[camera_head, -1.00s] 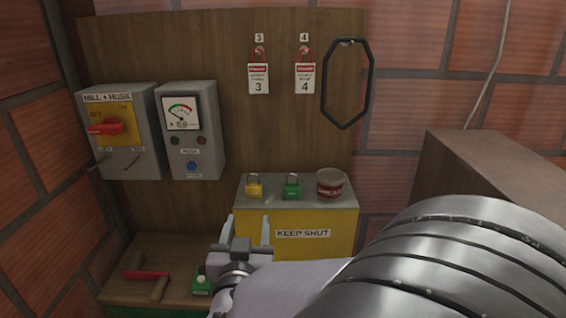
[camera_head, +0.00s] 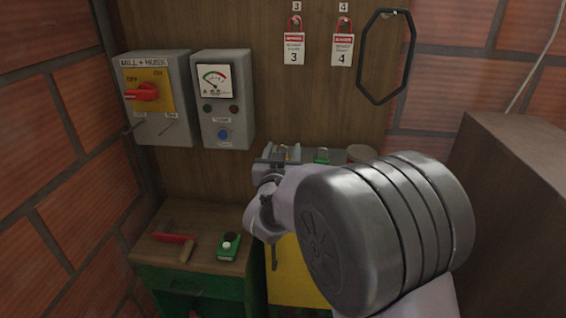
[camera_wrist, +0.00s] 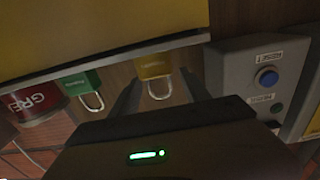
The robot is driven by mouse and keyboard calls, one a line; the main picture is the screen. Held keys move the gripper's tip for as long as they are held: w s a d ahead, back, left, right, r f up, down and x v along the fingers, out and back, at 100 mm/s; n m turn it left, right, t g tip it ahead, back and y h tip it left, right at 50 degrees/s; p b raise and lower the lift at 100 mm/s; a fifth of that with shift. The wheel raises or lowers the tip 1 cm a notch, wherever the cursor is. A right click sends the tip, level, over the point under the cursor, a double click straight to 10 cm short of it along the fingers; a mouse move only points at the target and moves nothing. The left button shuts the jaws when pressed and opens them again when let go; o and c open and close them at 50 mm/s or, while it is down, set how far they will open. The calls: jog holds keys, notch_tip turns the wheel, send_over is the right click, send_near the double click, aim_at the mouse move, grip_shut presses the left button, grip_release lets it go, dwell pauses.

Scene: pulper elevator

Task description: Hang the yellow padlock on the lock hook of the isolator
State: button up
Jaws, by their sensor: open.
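The yellow padlock (camera_wrist: 153,66) shows in the wrist view, its shackle toward my gripper, and it appears to be on the yellow cabinet's top. My gripper (camera_wrist: 159,78) is open, with one finger on each side of the padlock; I cannot tell whether they touch it. In the head view my gripper (camera_head: 281,154) is at the cabinet top and mostly hides the padlock. The isolator (camera_head: 155,97) is the grey "MILL + HUSK" box on the left, with a red handle (camera_head: 142,94) on a yellow plate. Thin metal rods stick out below the plate; the lock hook is not clearly distinguishable.
A green padlock (camera_wrist: 79,82) and a red tin (camera_wrist: 36,106) stand beside the yellow padlock. A grey meter box (camera_head: 224,125) is right of the isolator. Red-shackled tags 3 and 4 hang above. A low bench (camera_head: 205,222) holds a red-handled tool and a green item.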

jog(key=shift+s, duration=0.1)
jog(key=shift+c, duration=0.8)
grip_shut()
jog(key=shift+r, duration=0.15)
